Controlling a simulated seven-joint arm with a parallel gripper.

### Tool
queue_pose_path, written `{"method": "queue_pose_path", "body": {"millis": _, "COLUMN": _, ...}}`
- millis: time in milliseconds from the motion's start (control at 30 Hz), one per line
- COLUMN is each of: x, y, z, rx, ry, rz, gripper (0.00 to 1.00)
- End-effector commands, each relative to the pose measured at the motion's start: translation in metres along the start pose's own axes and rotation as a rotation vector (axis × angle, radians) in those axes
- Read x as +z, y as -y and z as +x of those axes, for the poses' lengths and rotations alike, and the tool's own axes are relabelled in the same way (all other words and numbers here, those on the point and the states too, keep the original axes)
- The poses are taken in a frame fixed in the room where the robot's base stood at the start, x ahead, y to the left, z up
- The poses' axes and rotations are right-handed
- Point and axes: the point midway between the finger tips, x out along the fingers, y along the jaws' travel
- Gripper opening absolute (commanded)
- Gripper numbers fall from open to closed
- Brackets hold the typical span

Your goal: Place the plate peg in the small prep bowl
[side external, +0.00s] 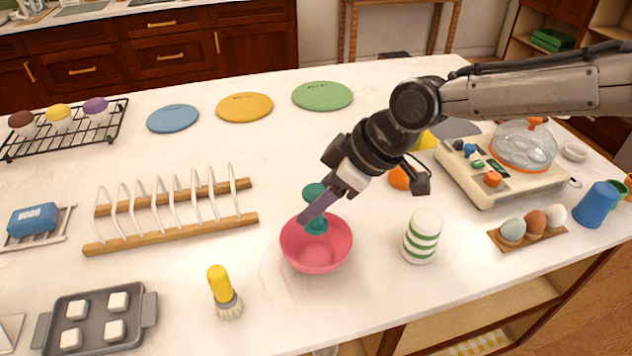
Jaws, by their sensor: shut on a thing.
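The pink prep bowl (318,262) stands upright on the white counter near the middle of the side view. My gripper (314,212) reaches down from the upper right with its fingers over the bowl. It is shut on a teal peg (315,191), which has a rounded top and a wider lower part. The peg looks upright, and a finger hides its middle. Its lower end shows against the bowl's inside; I cannot tell whether it touches the bottom.
A wooden plate rack (170,232) with white wires stands left of the bowl. A yellow-handled brush (220,285) is at the lower left. A green-striped white cup (422,240) stands close on the right. An egg holder (545,228) lies farther right. Bare counter lies behind the bowl.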

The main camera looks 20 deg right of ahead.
Motion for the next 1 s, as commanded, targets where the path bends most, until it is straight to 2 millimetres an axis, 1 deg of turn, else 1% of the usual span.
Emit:
{"method": "queue_pose_path", "body": {"millis": 100, "x": 0.007, "y": 0.000, "z": 0.011, "rx": 0.000, "ry": 0.002, "rz": 0.000, "gripper": 0.00}}
{"method": "queue_pose_path", "body": {"millis": 300, "x": 0.015, "y": 0.000, "z": 0.023, "rx": 0.000, "ry": 0.000, "rz": 0.000, "gripper": 0.00}}
{"method": "queue_pose_path", "body": {"millis": 500, "x": 0.018, "y": 0.000, "z": 0.028, "rx": 0.001, "ry": -0.001, "rz": -0.001, "gripper": 0.00}}
{"method": "queue_pose_path", "body": {"millis": 767, "x": 0.018, "y": 0.000, "z": 0.029, "rx": 0.001, "ry": -0.001, "rz": -0.001, "gripper": 0.00}}
{"method": "queue_pose_path", "body": {"millis": 800, "x": 0.019, "y": 0.000, "z": 0.029, "rx": 0.001, "ry": 0.000, "rz": -0.001, "gripper": 0.55}}
{"method": "queue_pose_path", "body": {"millis": 967, "x": 0.019, "y": 0.000, "z": 0.029, "rx": 0.001, "ry": 0.000, "rz": 0.000, "gripper": 0.84}}
{"method": "queue_pose_path", "body": {"millis": 1000, "x": 0.018, "y": 0.000, "z": 0.029, "rx": 0.001, "ry": 0.000, "rz": 0.000, "gripper": 0.85}}
